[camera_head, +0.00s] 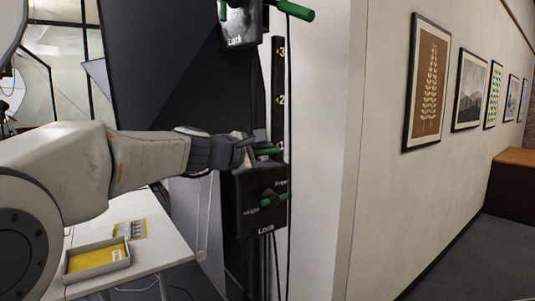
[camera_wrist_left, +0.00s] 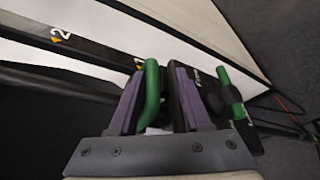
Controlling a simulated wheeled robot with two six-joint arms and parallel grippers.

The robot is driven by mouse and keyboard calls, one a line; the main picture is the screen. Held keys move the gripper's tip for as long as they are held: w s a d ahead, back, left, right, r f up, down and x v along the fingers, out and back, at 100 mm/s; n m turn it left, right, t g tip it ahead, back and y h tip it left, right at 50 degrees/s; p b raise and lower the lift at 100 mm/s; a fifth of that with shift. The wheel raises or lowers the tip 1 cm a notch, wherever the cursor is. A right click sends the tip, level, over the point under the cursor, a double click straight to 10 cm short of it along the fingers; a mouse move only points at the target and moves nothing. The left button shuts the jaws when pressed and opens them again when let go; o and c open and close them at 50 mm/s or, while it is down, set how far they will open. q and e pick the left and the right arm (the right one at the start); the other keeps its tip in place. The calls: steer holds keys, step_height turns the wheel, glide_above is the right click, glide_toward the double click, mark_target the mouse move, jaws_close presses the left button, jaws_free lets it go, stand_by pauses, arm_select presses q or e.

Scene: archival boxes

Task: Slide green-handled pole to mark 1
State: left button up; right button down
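My left gripper (camera_head: 262,146) reaches in from the left to the dark pole carriage. Its two purple-padded fingers stand either side of a green handle (camera_wrist_left: 152,90) in the left wrist view (camera_wrist_left: 155,98). That handle also shows in the head view (camera_head: 268,151), beside the "1" mark (camera_head: 281,147) on the scale. I cannot tell whether both fingers press on it. Below is a black lock box (camera_head: 252,225) with a green lock knob (camera_head: 272,200), seen too at the right in the wrist view (camera_wrist_left: 233,100). My right gripper is not in view.
The dark scale strip (camera_head: 279,75) carries marks 2 and 3 above. A second black box (camera_head: 241,28) with a green handle (camera_head: 296,10) hangs higher up. A white wall (camera_head: 325,150) stands close on the right. A table (camera_head: 178,250) holds a grey tray (camera_head: 70,265).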

arm_select(q)
steer(key=shift+r, duration=0.15)
steer(key=shift+s+a+r, duration=0.1)
steer(key=shift+s+a, duration=0.2)
steer(key=shift+s, duration=0.1)
steer(key=b+v, duration=0.2)
steer(key=v, duration=0.7)
steer(key=shift+s, duration=0.2)
steer(key=shift+a, duration=0.1)
